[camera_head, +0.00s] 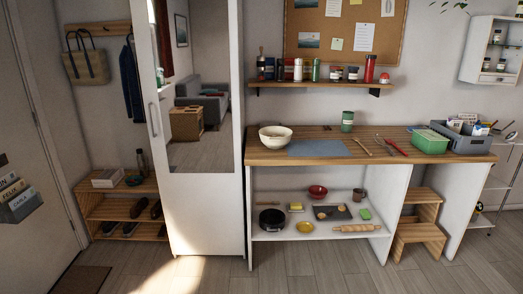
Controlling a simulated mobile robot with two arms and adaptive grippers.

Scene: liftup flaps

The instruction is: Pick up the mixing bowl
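A cream-white mixing bowl (275,138) stands upright at the left end of the wooden counter (390,154), near the tall white cabinet. A smaller red bowl (317,191) sits on the shelf below. Neither of my grippers shows in the head view.
A blue-grey mat (318,148) lies right of the bowl, with a green can (347,121) behind it. Utensils, a green box (430,140) and a grey bin (465,140) are further right. A wall shelf (325,85) with jars hangs above. The floor (310,268) in front is clear.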

